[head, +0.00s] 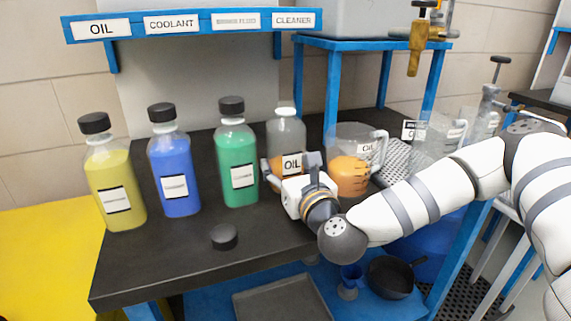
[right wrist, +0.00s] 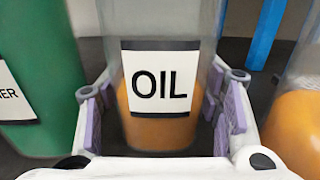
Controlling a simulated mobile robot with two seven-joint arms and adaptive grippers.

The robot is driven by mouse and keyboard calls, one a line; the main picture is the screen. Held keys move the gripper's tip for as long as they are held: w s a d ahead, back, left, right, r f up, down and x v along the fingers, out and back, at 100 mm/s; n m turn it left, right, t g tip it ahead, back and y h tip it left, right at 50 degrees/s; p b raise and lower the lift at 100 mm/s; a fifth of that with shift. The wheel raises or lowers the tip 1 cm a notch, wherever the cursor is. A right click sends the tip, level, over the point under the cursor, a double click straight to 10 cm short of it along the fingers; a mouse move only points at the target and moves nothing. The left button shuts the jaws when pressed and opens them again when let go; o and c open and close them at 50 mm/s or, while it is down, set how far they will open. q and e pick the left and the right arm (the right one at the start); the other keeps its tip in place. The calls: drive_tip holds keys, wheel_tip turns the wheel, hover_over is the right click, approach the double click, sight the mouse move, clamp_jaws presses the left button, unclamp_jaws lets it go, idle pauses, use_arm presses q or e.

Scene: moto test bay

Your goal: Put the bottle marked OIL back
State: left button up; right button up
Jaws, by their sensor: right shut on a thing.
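The bottle marked OIL (head: 287,132) is clear with orange liquid low inside, and it stands upright at the back of the dark bench. Its neck shows no black cap, unlike the other bottles. My right gripper (head: 293,172) is shut around its lower body; in the right wrist view the pads flank the OIL label (right wrist: 159,84). A loose black cap (head: 224,236) lies on the bench front. The blue shelf (head: 190,27) above carries an OIL label (head: 102,29) at its left end. My left gripper is out of view.
Yellow (head: 115,175), blue (head: 174,165) and green (head: 237,155) capped bottles stand left of the OIL bottle. A jug of orange liquid (head: 351,175) stands close on its right. Another clear jug (head: 435,140) is farther right. The bench's front left is clear.

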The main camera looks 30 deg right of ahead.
sight(292, 172)
drive_tip(key=o, duration=1.3)
drive_tip(key=shift+o, duration=0.2)
drive_tip(key=shift+r, duration=0.35)
drive_tip(key=v, duration=0.6)
drive_tip(key=shift+s+f, duration=0.2)
drive_tip(key=shift+s, duration=0.1)
drive_tip(key=p+v, duration=0.1)
drive_tip(key=v, duration=0.1)
drive_tip(key=r+p+v, duration=0.1)
drive_tip(key=v, duration=0.1)
drive_tip(key=shift+s+p, duration=0.2)
drive_tip(key=shift+p, duration=0.15)
drive_tip(key=shift+s+a+f, duration=0.15)
drive_tip(key=shift+s+f, duration=0.05)
drive_tip(key=shift+s, duration=0.25)
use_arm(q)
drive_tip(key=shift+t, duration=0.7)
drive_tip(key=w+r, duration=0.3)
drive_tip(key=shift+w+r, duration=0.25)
use_arm(e)
drive_tip(key=shift+f, duration=0.3)
